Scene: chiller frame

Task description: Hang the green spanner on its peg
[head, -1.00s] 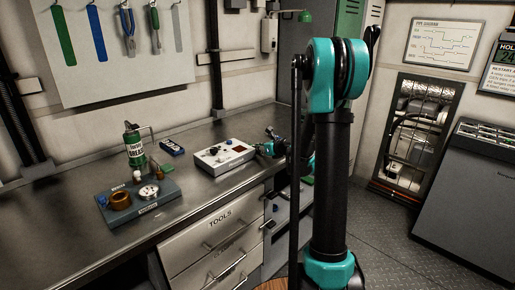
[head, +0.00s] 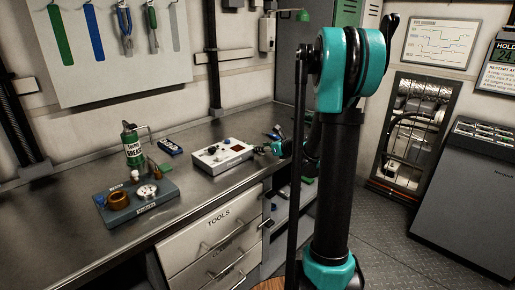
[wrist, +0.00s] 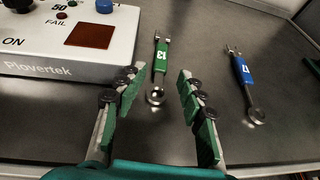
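The green spanner (wrist: 160,68) lies on the steel bench in the wrist view, its ring end toward me and its open jaw away. Its green grip is marked 13. My gripper (wrist: 158,85) is open, with one green-padded finger on each side of the spanner in the picture; nothing is held. In the head view my gripper is small and partly hidden by my arm. The tool board (head: 120,82) hangs on the wall with a bare green outline (head: 60,35) at its left. The peg above it is out of frame.
A blue spanner (wrist: 242,75) lies to the right of the green one. A white tester box (wrist: 70,45) stands close at the left. A grease can (head: 133,148) and a grey tray (head: 118,214) with parts stand further left on the bench. Pliers (head: 125,30) hang on the board.

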